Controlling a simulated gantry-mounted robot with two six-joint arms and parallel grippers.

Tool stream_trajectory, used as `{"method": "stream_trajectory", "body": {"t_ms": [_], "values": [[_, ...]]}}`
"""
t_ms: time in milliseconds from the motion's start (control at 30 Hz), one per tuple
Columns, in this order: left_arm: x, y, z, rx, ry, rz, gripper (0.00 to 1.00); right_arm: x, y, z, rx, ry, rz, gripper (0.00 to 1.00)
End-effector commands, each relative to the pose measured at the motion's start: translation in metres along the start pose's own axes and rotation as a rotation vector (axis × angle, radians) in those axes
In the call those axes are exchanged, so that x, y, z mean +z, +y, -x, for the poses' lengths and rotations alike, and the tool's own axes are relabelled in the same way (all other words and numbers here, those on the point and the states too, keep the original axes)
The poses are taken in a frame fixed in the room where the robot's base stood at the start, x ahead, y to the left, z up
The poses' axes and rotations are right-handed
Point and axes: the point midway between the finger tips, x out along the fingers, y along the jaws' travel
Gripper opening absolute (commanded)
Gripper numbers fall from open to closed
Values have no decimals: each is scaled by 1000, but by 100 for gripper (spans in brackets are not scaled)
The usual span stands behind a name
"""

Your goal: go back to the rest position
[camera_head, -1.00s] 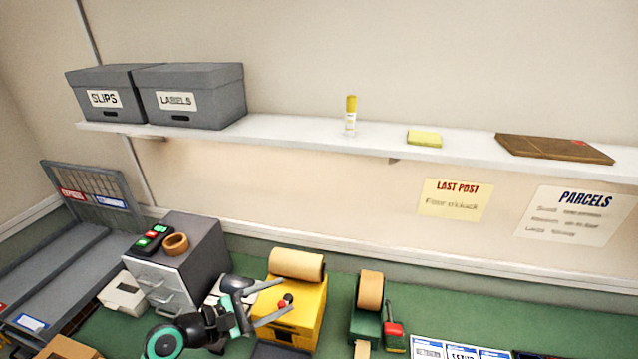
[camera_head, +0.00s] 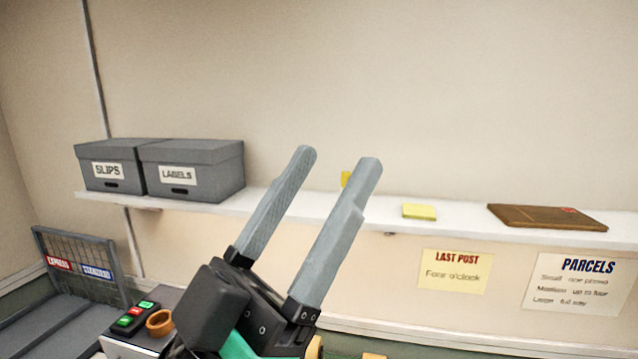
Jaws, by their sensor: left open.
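My left gripper (camera_head: 340,162) is raised large in the middle of the head view. Its two long grey fingers stand apart and point up and to the right, with nothing between them. It is in front of the wall shelf and hides part of it, along with most of the small yellow-capped bottle (camera_head: 346,178). My right gripper is not in view.
The white shelf (camera_head: 460,224) holds grey boxes marked SLIPS (camera_head: 110,184) and LABELS (camera_head: 195,190), a yellow pad (camera_head: 419,212) and a brown envelope (camera_head: 547,217). A grey drawer unit with a tape roll (camera_head: 160,323) and a button box (camera_head: 136,316) is at lower left, beside a wire rack (camera_head: 80,265).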

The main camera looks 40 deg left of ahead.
Motion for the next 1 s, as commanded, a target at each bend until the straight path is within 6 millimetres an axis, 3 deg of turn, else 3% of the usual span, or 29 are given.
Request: {"method": "stream_trajectory", "body": {"t_ms": [167, 500, 1000], "values": [[-6, -1, -8, -2, -1, -4, 65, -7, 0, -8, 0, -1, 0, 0], [-75, -2, -82, -4, 0, -7, 65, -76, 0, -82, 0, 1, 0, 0], [-72, -2, -79, -4, -2, -7, 65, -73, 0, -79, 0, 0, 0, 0]]}}
